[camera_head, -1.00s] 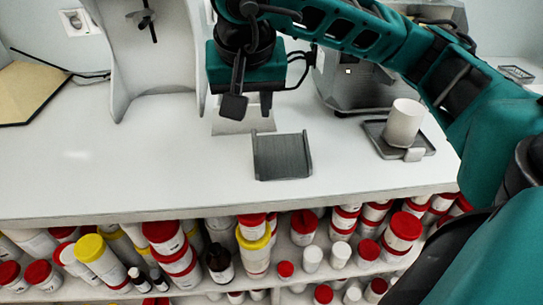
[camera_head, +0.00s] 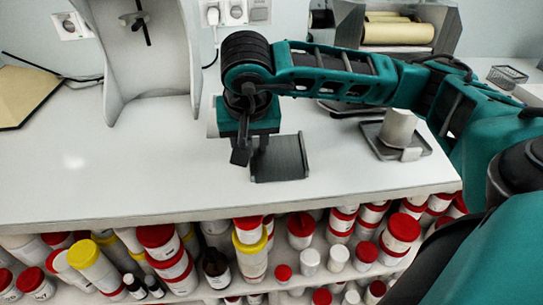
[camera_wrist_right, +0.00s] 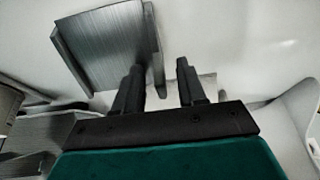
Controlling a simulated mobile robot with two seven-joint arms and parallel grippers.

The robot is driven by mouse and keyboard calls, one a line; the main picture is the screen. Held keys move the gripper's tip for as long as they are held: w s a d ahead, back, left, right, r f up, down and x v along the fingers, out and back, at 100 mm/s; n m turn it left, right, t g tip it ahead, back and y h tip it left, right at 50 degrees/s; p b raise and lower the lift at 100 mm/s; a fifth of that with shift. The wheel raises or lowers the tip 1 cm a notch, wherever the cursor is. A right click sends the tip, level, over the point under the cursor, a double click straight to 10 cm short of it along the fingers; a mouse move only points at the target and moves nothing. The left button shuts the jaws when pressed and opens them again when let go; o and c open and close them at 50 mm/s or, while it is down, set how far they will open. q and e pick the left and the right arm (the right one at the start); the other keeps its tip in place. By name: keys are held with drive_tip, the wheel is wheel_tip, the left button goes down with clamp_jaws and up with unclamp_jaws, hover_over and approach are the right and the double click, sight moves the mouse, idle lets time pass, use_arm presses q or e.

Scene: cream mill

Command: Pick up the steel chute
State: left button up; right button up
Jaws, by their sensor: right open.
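The steel chute (camera_head: 281,162) is a dark grey brushed tray with raised side edges, lying on the white counter near its front edge. My right gripper (camera_head: 250,155) is open, pointing down at the chute's left side in the head view. In the right wrist view, the chute (camera_wrist_right: 108,42) fills the upper left, and the open fingers (camera_wrist_right: 157,82) show near its side wall. One finger is by that wall and the other is outside it; whether either touches cannot be told. The jaws hold nothing visible. My left gripper is not in view.
A grey-white curved stand (camera_head: 150,55) is at the back left. A steel machine with rollers (camera_head: 398,30) is at the back. Shelves of red-lidded jars (camera_head: 157,237) lie below.

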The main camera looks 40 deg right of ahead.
drive_tip(key=shift+c, duration=0.2)
clamp_jaws()
drive_tip(key=shift+r, duration=0.2)
